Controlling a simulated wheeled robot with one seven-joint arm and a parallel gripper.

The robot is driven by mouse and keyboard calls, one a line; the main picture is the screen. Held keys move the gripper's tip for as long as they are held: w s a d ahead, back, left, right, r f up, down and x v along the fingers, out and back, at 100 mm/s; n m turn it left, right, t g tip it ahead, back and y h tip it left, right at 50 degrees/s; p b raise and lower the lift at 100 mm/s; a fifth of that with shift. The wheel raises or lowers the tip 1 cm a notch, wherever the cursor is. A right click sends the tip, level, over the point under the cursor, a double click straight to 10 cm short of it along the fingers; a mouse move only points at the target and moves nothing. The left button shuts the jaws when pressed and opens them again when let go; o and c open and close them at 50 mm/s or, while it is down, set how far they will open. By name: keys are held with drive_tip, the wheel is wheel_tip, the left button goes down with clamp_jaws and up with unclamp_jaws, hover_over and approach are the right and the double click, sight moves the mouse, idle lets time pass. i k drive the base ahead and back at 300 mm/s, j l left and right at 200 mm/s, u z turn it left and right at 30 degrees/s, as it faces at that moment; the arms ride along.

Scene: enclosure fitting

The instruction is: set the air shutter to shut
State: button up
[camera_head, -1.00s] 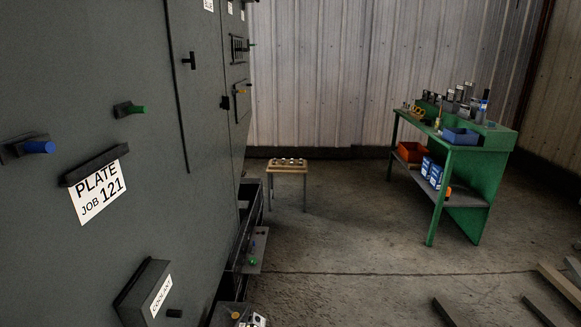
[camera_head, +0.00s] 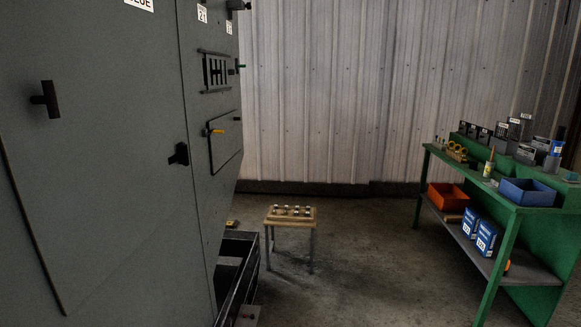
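The air shutter seems to be the slotted grille (camera_head: 216,71) high on the far part of the grey cabinet face at left. Dark upright slots show in it, and a small teal-tipped knob (camera_head: 240,67) sticks out at its right edge. It is too small to tell how far the slots are covered. My gripper is not in view.
Below the grille is a panel with a yellow-tipped handle (camera_head: 217,131). The grey cabinet (camera_head: 100,180) fills the left side. A small stool (camera_head: 290,216) holding small parts stands ahead, beside a dark open trough (camera_head: 238,280). A green workbench (camera_head: 505,205) stands right. Floor between is clear.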

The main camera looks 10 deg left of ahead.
sight(213, 71)
drive_tip(key=i, duration=1.85)
